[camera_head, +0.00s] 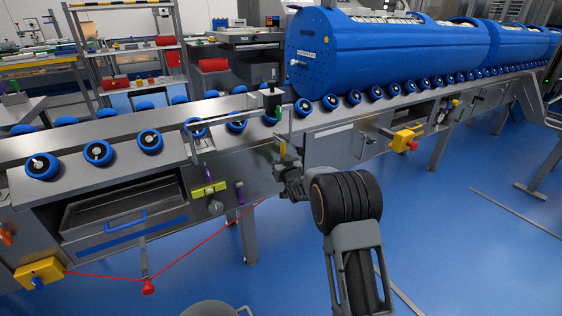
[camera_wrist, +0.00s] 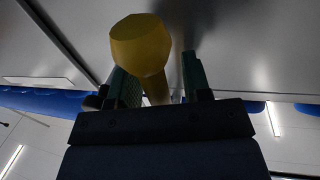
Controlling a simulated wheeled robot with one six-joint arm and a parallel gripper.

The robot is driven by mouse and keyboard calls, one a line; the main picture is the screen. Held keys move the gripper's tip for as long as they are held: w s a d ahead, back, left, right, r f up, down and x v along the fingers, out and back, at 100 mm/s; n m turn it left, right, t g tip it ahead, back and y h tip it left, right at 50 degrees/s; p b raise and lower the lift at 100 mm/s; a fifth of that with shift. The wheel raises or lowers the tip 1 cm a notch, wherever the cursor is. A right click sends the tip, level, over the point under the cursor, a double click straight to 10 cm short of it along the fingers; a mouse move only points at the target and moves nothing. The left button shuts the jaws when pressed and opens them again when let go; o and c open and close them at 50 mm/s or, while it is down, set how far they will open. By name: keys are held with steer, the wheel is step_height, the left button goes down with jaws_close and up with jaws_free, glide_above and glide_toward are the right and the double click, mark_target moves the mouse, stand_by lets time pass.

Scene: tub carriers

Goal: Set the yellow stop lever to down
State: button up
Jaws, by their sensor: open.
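The yellow stop lever shows in the wrist view as a faceted yellow knob (camera_wrist: 140,45) on a paler stem. The stem runs down between the two dark green fingers of my gripper (camera_wrist: 160,82). The fingers are open, with a gap visible between the stem and the right finger. The left finger is partly behind the knob, so contact there cannot be told. In the head view my gripper (camera_head: 281,146) is at the front face of the conveyor, and the lever cannot be made out clearly there.
The steel conveyor (camera_head: 335,143) carries blue rollers and a large blue tub (camera_head: 385,55). A yellow-green block (camera_head: 209,190) with a purple handle sits left of my gripper. A red cord runs from a yellow box (camera_head: 38,272). Another yellow box (camera_head: 406,141) is to the right.

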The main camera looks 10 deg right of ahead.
steer(key=shift+c, duration=0.2)
jaws_close()
